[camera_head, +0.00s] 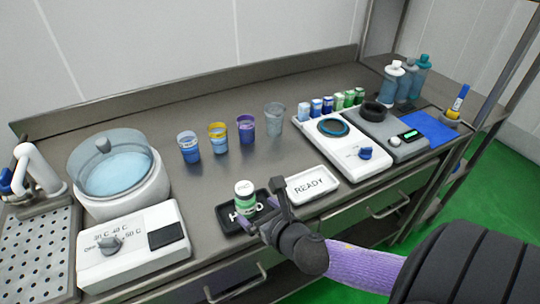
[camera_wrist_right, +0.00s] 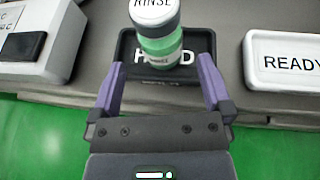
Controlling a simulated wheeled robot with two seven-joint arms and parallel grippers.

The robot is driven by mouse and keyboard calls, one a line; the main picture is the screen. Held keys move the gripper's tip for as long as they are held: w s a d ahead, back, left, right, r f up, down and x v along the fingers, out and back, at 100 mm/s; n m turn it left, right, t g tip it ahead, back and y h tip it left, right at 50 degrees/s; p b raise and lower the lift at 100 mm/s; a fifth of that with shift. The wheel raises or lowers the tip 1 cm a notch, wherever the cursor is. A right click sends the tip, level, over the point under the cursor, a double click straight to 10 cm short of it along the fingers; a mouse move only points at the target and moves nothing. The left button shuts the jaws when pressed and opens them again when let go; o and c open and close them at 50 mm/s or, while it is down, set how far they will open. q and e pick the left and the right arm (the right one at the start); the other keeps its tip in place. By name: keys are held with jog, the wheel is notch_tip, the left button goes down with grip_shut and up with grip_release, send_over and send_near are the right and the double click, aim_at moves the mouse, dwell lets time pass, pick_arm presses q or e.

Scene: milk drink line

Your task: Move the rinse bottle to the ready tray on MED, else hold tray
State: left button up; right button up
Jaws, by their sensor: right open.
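The rinse bottle (camera_head: 245,190), green with a white lid, stands upright on the black hold tray (camera_head: 226,216). In the right wrist view the bottle (camera_wrist_right: 160,45) has RINSE on its lid and covers the middle of the word on the hold tray (camera_wrist_right: 203,71). In the head view the right gripper (camera_head: 262,222) partly hides the tray. The white ready tray (camera_head: 326,190) is empty. My left gripper is out of view.
A water bath (camera_head: 122,190) with a dial (camera_head: 110,244) is at left; the dial's pointer is unclear. Several cups (camera_head: 218,138) stand behind. A white device with a blue knob (camera_head: 366,153) is right of the ready tray. MED is not readable anywhere.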

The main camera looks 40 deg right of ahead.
jog(key=v, duration=0.5)
jog(key=s+d+f+m+g+h, duration=0.1)
jog(key=s+f+m+g, duration=0.4)
jog(key=f+m, duration=0.55)
jog(key=s+d+f+m+g, duration=0.25)
jog(key=s+f+m, duration=0.55)
jog(key=f, duration=0.5)
jog(key=s+a+f+m+g+y, duration=0.1)
jog(key=s+a+f+m+g, duration=0.1)
jog(key=s+a+f+m, duration=0.2)
jog(key=s+a+f+m+g, duration=0.3)
jog(key=s+a+f+m, duration=0.1)
jog(key=s+m, duration=0.6)
jog(key=shift+s+a+y+p, duration=0.4)
jog(key=shift+s+a+p, duration=0.1)
jog(key=shift+a, duration=0.2)
jog(key=shift+f, duration=0.1)
